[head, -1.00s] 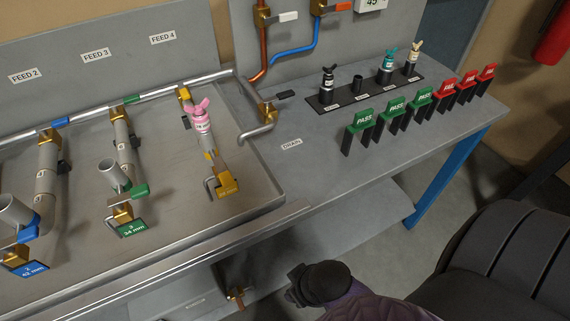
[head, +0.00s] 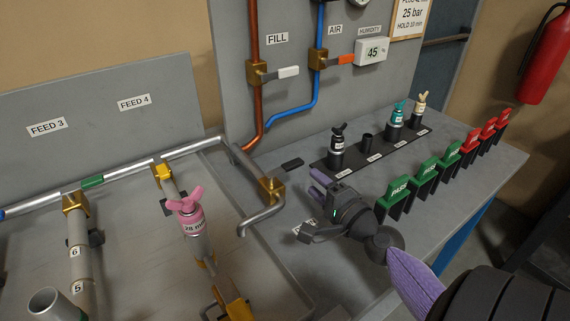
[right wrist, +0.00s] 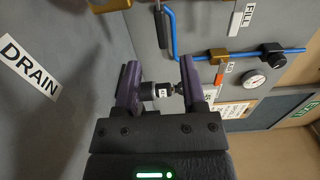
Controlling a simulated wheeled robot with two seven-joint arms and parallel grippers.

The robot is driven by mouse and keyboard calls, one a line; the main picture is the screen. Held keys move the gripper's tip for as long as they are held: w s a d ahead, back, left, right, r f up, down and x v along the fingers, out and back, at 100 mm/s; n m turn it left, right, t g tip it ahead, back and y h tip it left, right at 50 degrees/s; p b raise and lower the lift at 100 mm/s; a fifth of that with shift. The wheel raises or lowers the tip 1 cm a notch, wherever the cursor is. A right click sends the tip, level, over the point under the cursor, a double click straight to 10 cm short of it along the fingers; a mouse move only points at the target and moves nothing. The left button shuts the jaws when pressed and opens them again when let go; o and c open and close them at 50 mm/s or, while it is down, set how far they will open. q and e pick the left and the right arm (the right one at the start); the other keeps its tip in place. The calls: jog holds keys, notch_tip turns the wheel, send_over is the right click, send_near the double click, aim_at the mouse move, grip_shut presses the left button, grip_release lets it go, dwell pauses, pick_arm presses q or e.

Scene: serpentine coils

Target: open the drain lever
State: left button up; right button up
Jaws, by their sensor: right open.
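The drain lever has a black handle (head: 292,163) at the back of the bench, beside a brass valve (head: 270,188) at the end of the steel pipe. A bent outlet spout (head: 260,219) hangs below that valve. My right gripper (head: 312,207) is open and empty, over the bench to the right of the valve and in front of the handle, apart from both. It partly covers the DRAIN label, which shows in the right wrist view (right wrist: 28,67). The purple fingers (right wrist: 160,72) show apart there, with a black plug visible beyond the gap. The lever is not clear in that view. My left gripper is not in view.
A black rack (head: 376,151) with several capped plugs stands behind my right gripper. Green PASS stands (head: 398,190) and red stands (head: 472,142) line the bench at right. The pink-capped pipe (head: 189,214) rises at left. FILL (head: 288,72) and AIR (head: 346,59) levers are on the back panel.

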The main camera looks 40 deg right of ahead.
aim_at(297, 167)
jog(key=w, duration=0.5)
jog(key=w+d, duration=0.1)
jog(key=w, duration=0.2)
jog(key=shift+r, duration=0.1)
jog(key=shift+a, duration=0.1)
grip_shut()
dwell(1.0)
